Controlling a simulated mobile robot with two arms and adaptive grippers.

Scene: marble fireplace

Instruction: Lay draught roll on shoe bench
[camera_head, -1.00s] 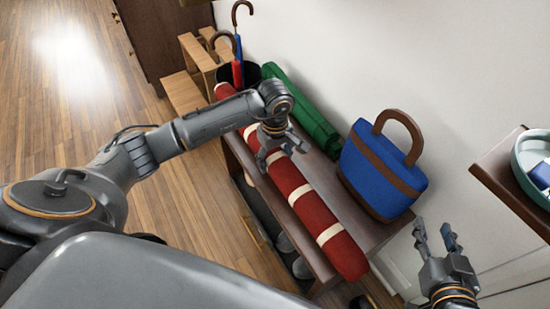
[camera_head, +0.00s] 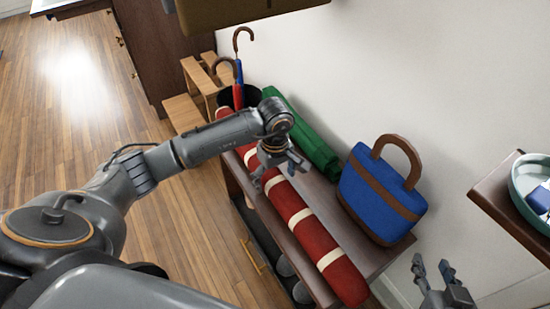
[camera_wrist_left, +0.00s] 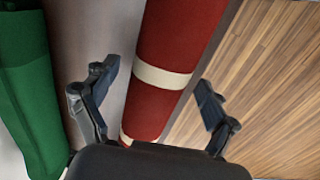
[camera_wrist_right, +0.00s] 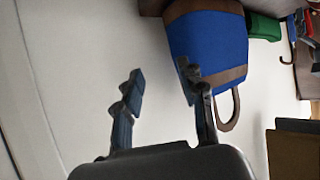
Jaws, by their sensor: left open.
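The draught roll (camera_head: 312,233), red with cream bands, lies lengthwise along the front of the shoe bench (camera_head: 325,198). My left gripper (camera_head: 279,173) is open over the middle of the roll. In the left wrist view the roll (camera_wrist_left: 172,45) passes between its two spread fingers (camera_wrist_left: 158,80), with visible gaps, so it is not clamped. The far end of the roll is partly hidden by my left arm. My right gripper (camera_head: 432,263) is open and empty at the lower right, beyond the bench's near end; its parted fingers also show in the right wrist view (camera_wrist_right: 160,82).
A black umbrella stand (camera_head: 252,97) is beyond the far end. A shelf (camera_head: 496,190) with a teal bowl (camera_head: 520,185) juts in at right. Floor at left is clear.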

